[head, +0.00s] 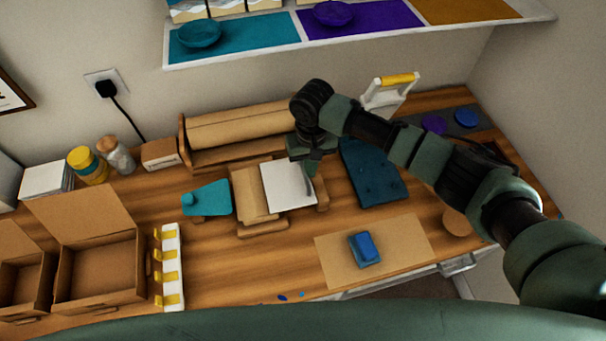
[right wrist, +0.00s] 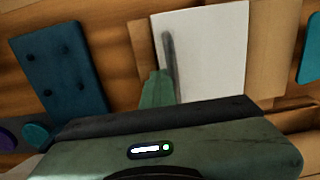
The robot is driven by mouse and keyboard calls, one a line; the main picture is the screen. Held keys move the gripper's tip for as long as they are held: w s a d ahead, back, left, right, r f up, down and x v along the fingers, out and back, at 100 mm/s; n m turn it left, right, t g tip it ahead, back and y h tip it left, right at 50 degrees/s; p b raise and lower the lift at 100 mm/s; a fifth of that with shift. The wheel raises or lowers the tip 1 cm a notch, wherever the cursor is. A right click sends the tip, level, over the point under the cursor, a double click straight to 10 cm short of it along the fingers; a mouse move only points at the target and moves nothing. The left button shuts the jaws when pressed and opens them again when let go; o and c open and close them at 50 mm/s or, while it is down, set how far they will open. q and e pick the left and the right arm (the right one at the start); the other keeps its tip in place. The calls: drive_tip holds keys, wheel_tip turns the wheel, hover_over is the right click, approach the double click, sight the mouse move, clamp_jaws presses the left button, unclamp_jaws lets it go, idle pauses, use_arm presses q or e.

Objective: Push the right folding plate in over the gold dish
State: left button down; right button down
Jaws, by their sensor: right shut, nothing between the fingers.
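A tan wooden folding stand (head: 262,228) is at the middle of the table. A white flat panel (head: 285,186) lies on its right half, and a tan board (head: 246,190) shows on its left. A tan edge (head: 322,194) sticks out at the right; I cannot tell which piece is the right folding plate. No gold dish shows. My right gripper (head: 309,186) is shut and empty at the white panel's right edge; contact is unclear. In the right wrist view its finger (right wrist: 168,55) overlaps the white panel (right wrist: 212,50). My left gripper is out of view.
A dark blue board (head: 372,172) lies close to the right. A teal piece (head: 208,198) is at the left. A tan mat (head: 345,268) with a blue block (head: 364,248) lies in front. A wooden rack (head: 235,135) with a brown roll stands behind.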

drive_tip(key=shift+w+d+p, duration=0.55)
drive_tip(key=shift+d+p, duration=0.4)
drive_tip(key=shift+d, duration=1.9)
wheel_tip(320, 180, up, 10)
drive_tip(key=p, duration=0.8)
